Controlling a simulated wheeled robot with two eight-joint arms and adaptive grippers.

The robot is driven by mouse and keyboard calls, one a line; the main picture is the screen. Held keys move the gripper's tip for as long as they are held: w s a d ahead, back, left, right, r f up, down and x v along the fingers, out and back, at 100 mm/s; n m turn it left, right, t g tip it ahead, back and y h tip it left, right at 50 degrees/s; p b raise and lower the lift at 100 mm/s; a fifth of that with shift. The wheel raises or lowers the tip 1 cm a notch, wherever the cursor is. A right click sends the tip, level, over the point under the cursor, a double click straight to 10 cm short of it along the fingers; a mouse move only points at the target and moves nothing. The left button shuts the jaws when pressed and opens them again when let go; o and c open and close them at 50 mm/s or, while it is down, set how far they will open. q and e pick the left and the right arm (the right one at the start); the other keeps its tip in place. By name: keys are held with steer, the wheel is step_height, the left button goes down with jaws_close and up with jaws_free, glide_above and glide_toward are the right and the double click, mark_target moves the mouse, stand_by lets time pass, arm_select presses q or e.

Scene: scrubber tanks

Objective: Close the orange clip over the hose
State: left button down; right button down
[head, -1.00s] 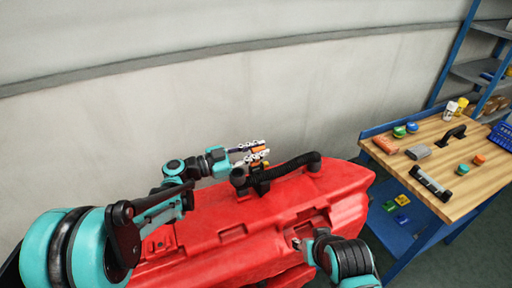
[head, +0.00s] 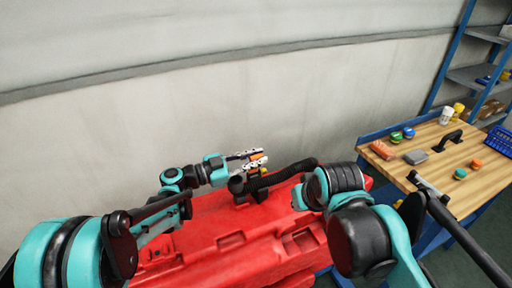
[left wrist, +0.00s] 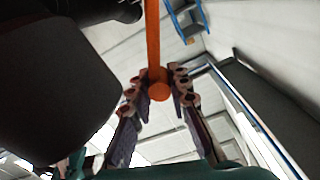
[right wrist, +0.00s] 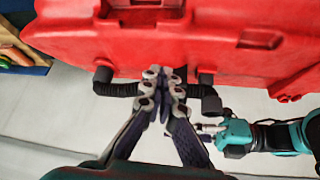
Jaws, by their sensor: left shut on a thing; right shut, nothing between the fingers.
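The red tank (head: 225,225) lies in the middle of the head view, with the black ribbed hose (head: 282,176) along its far edge. My left gripper (head: 253,158) is shut on the orange clip (head: 259,156) at the hose's left end. In the left wrist view the clip is an orange bar (left wrist: 153,45) with its rounded end between the fingertips (left wrist: 159,93). My right gripper (right wrist: 164,76) is shut and empty, seen in front of the hose (right wrist: 118,89) in the right wrist view; contact is unclear. My right arm hides it in the head view.
A wooden workbench (head: 400,165) with small coloured items stands at the right. A blue shelf rack (head: 455,75) is behind it. A pale wall (head: 200,130) rises beyond the tank. My right arm covers the tank's right end.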

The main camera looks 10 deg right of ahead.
steer(key=w+a+r+n+g, duration=0.15)
steer(key=w+a+r, duration=0.25)
steer(key=w+r, duration=0.5)
steer(key=w+a+r+n+g, duration=0.15)
steer(key=w+a+r, duration=0.25)
steer(key=w+r, duration=0.5)
steer(key=shift+y, duration=0.3)
steer(key=x, duration=0.4)
steer(key=s+x, duration=0.1)
steer(key=x, duration=0.3)
steer(key=s+x, duration=0.1)
steer(key=x, duration=0.3)
steer(key=shift+s+d+f, duration=0.15)
steer(key=shift+s+f, duration=0.05)
steer(key=shift+f, duration=0.1)
steer(key=shift+s+f, duration=0.2)
steer(key=shift+f, duration=0.25)
